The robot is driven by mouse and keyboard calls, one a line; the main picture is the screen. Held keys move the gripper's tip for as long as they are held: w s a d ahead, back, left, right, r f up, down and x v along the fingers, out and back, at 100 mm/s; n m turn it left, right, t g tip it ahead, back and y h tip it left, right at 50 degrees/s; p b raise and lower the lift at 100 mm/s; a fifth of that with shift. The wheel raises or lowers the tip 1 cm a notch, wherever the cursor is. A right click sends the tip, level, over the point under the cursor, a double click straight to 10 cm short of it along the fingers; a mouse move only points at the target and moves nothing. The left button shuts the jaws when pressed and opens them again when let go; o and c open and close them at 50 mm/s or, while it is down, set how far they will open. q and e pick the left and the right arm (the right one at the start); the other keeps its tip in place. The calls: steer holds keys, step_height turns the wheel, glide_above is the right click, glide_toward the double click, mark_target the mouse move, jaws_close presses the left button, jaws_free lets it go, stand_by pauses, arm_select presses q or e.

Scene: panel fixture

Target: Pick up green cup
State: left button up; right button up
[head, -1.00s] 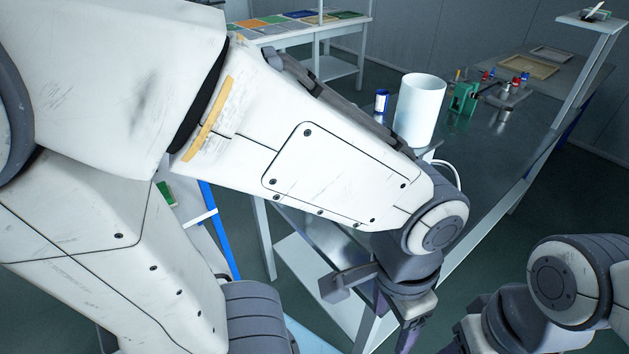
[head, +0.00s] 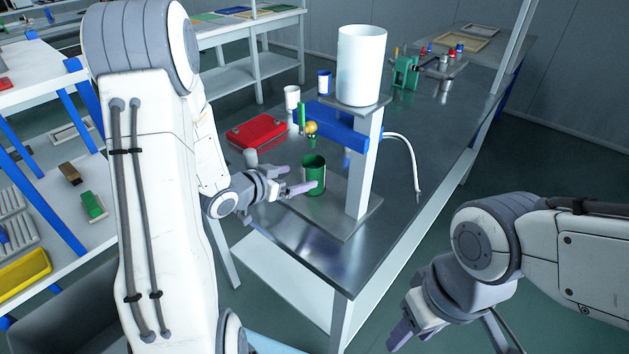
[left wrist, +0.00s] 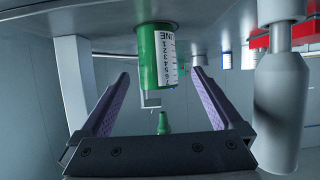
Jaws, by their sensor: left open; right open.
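The green cup (head: 314,178) stands upright on the metal table, below the tap of the white tank stand. My left gripper (head: 295,180) is open just left of the cup, its fingers pointing at it. In the left wrist view, which is upside down, the green cup (left wrist: 157,60) with a white number scale shows ahead of and between the open purple fingers (left wrist: 161,78). No contact can be made out. My right gripper (head: 405,328) is open and empty, low at the right, away from the table.
The white tank (head: 361,65) sits on its stand just behind the cup, with a blue block (head: 335,125) and a white hose. A red case (head: 263,131), a grey cylinder (head: 251,157), a white cup (head: 292,97) and a blue-and-white can (head: 324,82) stand nearby. The table's front right is clear.

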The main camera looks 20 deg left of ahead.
mark_target(321, 168)
arm_select(q)
steer(key=shift+w+f, duration=0.1)
steer(key=shift+w, duration=0.1)
steer(key=x, duration=0.9)
steer(key=shift+w+d+r, duration=0.2)
steer(key=shift+w+d, duration=0.2)
steer(key=shift+d, duration=0.1)
steer(key=c, duration=1.5)
steer(key=shift+r, duration=0.2)
